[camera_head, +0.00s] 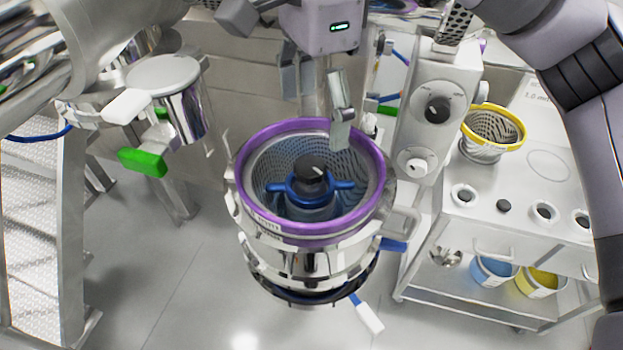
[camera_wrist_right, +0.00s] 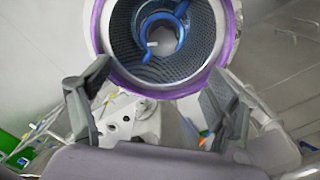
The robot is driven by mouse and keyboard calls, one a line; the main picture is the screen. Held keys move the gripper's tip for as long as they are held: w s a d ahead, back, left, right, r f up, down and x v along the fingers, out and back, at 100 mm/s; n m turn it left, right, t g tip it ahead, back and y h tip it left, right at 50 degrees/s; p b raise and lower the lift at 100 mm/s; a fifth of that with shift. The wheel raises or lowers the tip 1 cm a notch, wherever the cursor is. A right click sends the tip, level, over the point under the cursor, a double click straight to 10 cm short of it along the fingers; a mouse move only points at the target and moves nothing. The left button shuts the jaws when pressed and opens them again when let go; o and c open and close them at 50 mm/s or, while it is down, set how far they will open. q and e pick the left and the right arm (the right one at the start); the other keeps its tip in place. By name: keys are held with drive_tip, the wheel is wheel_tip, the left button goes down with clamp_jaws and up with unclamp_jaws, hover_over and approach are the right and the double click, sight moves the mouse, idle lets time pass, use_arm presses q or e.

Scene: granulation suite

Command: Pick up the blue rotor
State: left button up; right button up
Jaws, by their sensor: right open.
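The blue rotor (camera_head: 299,190) sits upright inside a mesh screen basket with a purple rim (camera_head: 267,137), on top of a steel housing. It has arms out to both sides, and a black knob (camera_head: 311,168) shows at its centre. My right gripper (camera_head: 314,112) is open and empty, above the far side of the purple rim and apart from the rotor. In the right wrist view, the rotor (camera_wrist_right: 180,39) shows inside the basket, beyond the two spread fingers (camera_wrist_right: 152,102). The rotor's lower part is hidden in the basket. My left gripper is not in view.
A steel cart (camera_head: 470,222) stands right, with a yellow-rimmed screen (camera_head: 493,128) on top and blue (camera_head: 492,270) and yellow containers (camera_head: 538,283) below. A white panel with dials (camera_head: 440,85) stands close right of the gripper. Steel equipment with a green handle (camera_head: 142,162) is left.

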sight(310, 165)
wheel_tip(310, 165, down, 7)
drive_tip(key=shift+f+p, duration=0.1)
drive_tip(key=shift+p, duration=0.8)
drive_tip(key=f+p, duration=0.2)
drive_tip(key=f, duration=0.1)
drive_tip(key=f+p, duration=0.1)
drive_tip(key=shift+a+f, duration=0.2)
drive_tip(key=shift+a, duration=0.2)
drive_tip(key=shift+f, duration=0.4)
drive_tip(key=shift+c, duration=0.2)
drive_tip(key=c, duration=1.5)
